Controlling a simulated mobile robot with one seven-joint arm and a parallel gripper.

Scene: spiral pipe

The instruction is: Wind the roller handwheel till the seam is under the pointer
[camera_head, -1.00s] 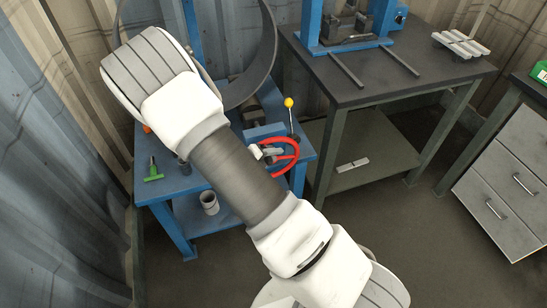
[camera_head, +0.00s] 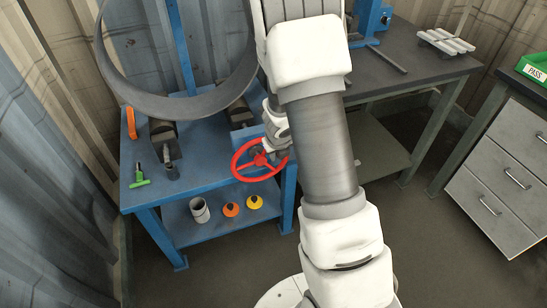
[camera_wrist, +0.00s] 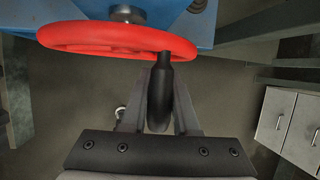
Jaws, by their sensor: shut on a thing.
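The red handwheel (camera_head: 260,159) sits on the front of the blue roller stand, and its rim (camera_wrist: 110,38) crosses the top of the wrist view. My gripper (camera_wrist: 160,108) is shut on the wheel's black handle (camera_wrist: 160,90), which sticks out from the rim between the fingers. In the head view my gripper (camera_head: 281,148) is at the right side of the wheel, partly hidden by my arm. The large grey pipe ring (camera_head: 180,106) stands above the dark rollers (camera_head: 166,148). I cannot make out the seam or the pointer.
A green-handled tool (camera_head: 140,178) and an orange item (camera_head: 131,123) are on the stand's left. A pale cup (camera_head: 200,210) and orange and yellow pieces are on its lower shelf. A dark workbench (camera_head: 420,75) and grey drawers (camera_head: 500,165) stand to the right.

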